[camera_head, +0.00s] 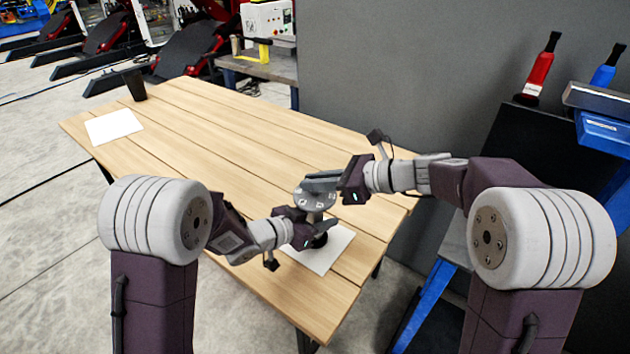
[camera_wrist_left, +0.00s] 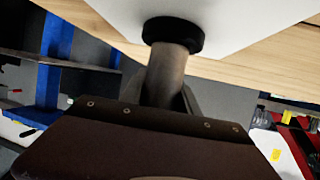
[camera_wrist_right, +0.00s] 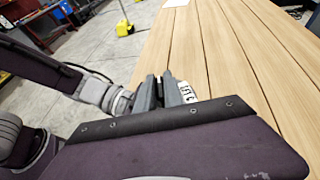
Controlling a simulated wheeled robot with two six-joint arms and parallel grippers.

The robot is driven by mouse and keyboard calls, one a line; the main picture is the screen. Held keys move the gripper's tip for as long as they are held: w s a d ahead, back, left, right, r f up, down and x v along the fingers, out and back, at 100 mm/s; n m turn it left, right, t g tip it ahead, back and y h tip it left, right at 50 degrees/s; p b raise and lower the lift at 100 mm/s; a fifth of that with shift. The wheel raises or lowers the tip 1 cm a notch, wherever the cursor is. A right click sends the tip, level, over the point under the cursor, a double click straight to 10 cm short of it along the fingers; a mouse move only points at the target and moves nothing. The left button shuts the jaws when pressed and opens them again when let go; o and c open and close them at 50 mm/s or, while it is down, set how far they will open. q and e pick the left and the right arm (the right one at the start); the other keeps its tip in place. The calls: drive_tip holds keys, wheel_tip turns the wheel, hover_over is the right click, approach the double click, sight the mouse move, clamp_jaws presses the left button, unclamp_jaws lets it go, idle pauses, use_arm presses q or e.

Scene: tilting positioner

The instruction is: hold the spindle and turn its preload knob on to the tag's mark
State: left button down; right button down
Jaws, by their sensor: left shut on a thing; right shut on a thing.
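The spindle stands upright near the table's right end, with a round grey plate (camera_head: 314,200) at its top and white markings on it. In the left wrist view its grey-brown shaft (camera_wrist_left: 167,75) meets a black round foot (camera_wrist_left: 173,33). My left gripper (camera_head: 314,236) is shut on the shaft below the plate. My right gripper (camera_head: 322,183) is shut at the top of the spindle, above the plate; the knob is hidden by its fingers. In the right wrist view, a white tag with dark characters (camera_wrist_right: 187,92) shows beside my right fingers (camera_wrist_right: 163,92); I cannot read it surely.
The spindle's foot is on a white sheet (camera_head: 334,250) on the wooden table (camera_head: 220,130). Another white sheet (camera_head: 113,126) and a black cup (camera_head: 135,84) are at the far left end. The table's middle is clear. A grey wall (camera_head: 400,70) stands behind.

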drive_tip(key=shift+n+g+y, duration=0.3)
drive_tip(key=shift+n+g, duration=0.6)
drive_tip(key=shift+g, duration=0.2)
drive_tip(key=c, duration=1.5)
unclamp_jaws()
drive_tip(key=shift+o, duration=0.2)
drive_tip(key=v, duration=1.2)
use_arm(q)
drive_tip(key=c, duration=0.8)
unclamp_jaws()
drive_tip(key=shift+r, duration=0.15)
